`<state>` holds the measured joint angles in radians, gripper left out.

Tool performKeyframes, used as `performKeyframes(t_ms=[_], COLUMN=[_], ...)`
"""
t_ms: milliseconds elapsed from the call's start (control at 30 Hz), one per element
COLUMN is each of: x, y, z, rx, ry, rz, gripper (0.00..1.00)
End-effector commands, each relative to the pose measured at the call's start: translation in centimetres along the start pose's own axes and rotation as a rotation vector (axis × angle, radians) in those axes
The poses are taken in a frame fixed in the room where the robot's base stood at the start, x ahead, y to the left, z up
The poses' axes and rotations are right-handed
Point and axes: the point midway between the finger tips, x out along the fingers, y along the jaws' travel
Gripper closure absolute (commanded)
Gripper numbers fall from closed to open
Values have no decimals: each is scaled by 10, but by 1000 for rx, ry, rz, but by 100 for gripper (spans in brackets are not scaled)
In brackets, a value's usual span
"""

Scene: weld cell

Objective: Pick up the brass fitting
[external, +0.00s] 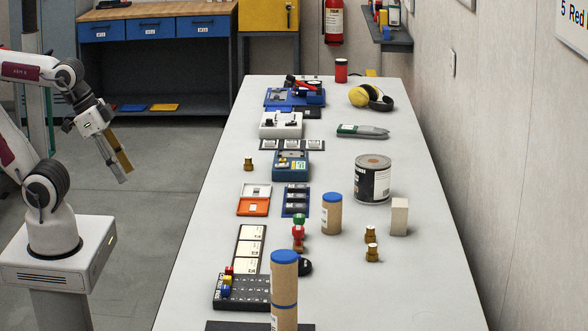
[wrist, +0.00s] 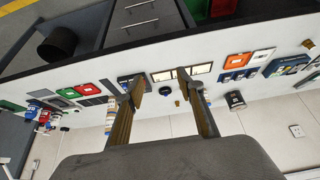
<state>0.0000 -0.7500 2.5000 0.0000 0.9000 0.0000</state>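Three brass fittings show in the external view. One fitting (external: 248,164) stands alone near the table's left edge. Two more, a rear fitting (external: 370,234) and a front fitting (external: 372,253), stand close together on the right side, in front of a pale block. My gripper (external: 124,174) hangs left of the table, over the floor, well apart from all of them. In the wrist view my gripper (wrist: 160,84) has its two brownish fingers spread, with nothing held between them. A small brass-coloured object (wrist: 308,44) at the right edge there may be a fitting; it is too small to be sure.
The long white table (external: 335,230) carries a grey can (external: 372,180), a pale block (external: 399,217), blue-capped tubes (external: 331,213), an orange tray (external: 253,207) and a black block rack (external: 243,290). The wall runs along its right side. Open floor lies left of it.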

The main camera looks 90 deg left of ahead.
Motion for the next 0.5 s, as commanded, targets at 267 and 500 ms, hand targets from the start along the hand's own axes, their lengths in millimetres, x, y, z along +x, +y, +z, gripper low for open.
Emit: performKeyframes(t_ms=[267, 500], x=[0, 3], y=[0, -7], z=[0, -11], rx=[0, -11], ry=[0, 15], rz=[0, -19], gripper=[65, 65])
